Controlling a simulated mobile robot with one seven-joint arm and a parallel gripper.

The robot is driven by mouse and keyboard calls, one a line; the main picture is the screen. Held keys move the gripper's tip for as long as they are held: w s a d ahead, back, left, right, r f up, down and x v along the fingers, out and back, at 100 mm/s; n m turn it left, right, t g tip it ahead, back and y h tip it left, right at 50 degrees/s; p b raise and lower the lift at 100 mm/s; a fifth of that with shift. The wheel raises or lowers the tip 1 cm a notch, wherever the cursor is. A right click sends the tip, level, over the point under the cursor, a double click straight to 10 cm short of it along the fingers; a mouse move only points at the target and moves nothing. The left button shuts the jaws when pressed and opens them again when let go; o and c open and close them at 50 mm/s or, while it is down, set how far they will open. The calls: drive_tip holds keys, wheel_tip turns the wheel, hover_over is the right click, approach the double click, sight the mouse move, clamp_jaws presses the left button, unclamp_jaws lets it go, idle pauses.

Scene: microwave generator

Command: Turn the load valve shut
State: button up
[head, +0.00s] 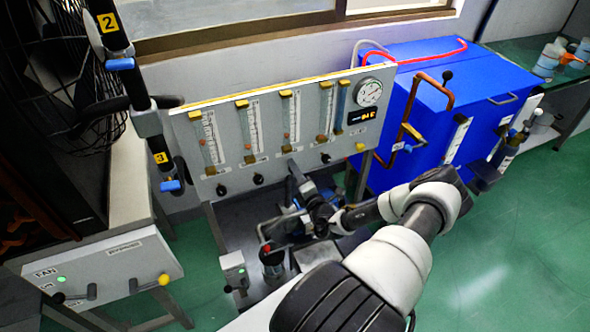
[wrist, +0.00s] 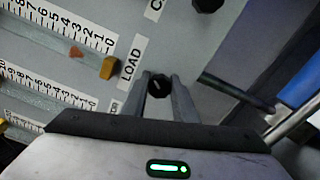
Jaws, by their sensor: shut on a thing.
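The load valve is a small black knob (wrist: 158,86) on the grey panel, beside the LOAD label (wrist: 131,62) in the wrist view. My gripper (wrist: 159,88) has one finger on each side of this knob and is shut on it. In the head view my gripper (head: 292,168) reaches the lower edge of the flowmeter panel (head: 230,150), below the middle flowmeters. There it hides most or all of the load knob. How far the knob is turned cannot be told.
Other black knobs (head: 258,179) and a yellow knob (head: 360,147) line the panel's lower edge. Another black knob (wrist: 208,3) is close by in the wrist view. A blue tank (head: 450,105) with a copper pipe (head: 412,100) stands right. Equipment fills the space below the panel.

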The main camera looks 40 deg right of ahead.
drive_tip(key=m, duration=0.5)
drive_tip(key=shift+f+m, duration=0.15)
drive_tip(key=shift+m, duration=0.15)
drive_tip(key=m, duration=0.4)
drive_tip(key=shift+m+b, duration=0.4)
drive_tip(key=shift+m, duration=0.3)
drive_tip(key=o, duration=1.1)
drive_tip(key=p+v, duration=0.2)
drive_tip(key=v, duration=1.5)
drive_tip(key=shift+s+a, duration=0.2)
